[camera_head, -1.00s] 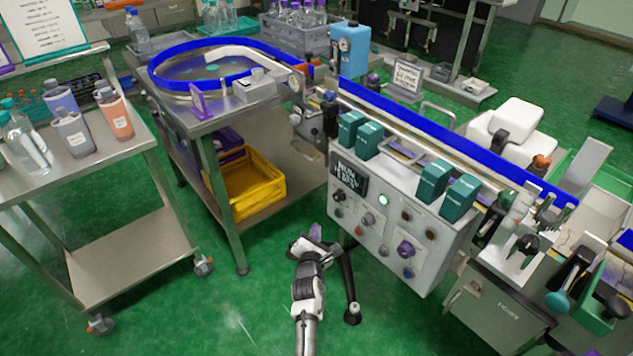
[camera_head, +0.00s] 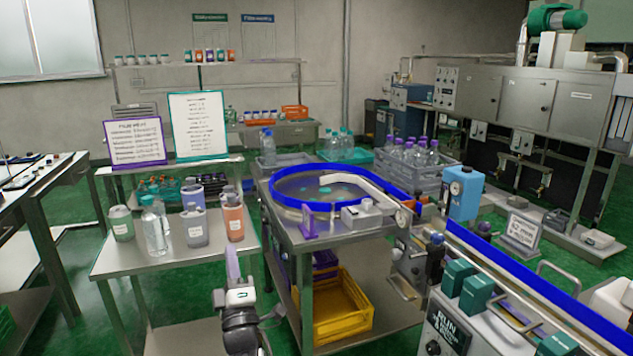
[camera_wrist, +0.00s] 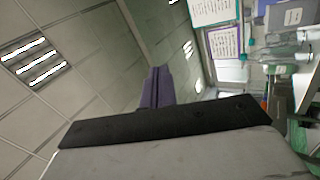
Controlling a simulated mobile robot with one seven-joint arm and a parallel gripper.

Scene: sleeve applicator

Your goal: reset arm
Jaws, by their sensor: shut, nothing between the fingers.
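My gripper (camera_head: 232,264) is in the lower middle of the head view, pointing up, in front of the right side of the steel cart at the left. Its purple fingers are together with nothing between them. In the wrist view the shut purple fingers (camera_wrist: 156,88) point toward the ceiling and wall. The gripper touches no object that I can make out.
A steel cart (camera_head: 135,262) with bottles and coloured containers stands behind my gripper. To its right is a blue-rimmed round table (camera_head: 285,205) with a yellow crate (camera_head: 345,308) below. The control box (camera_head: 445,325) and blue-edged conveyor (camera_head: 530,280) are at the lower right.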

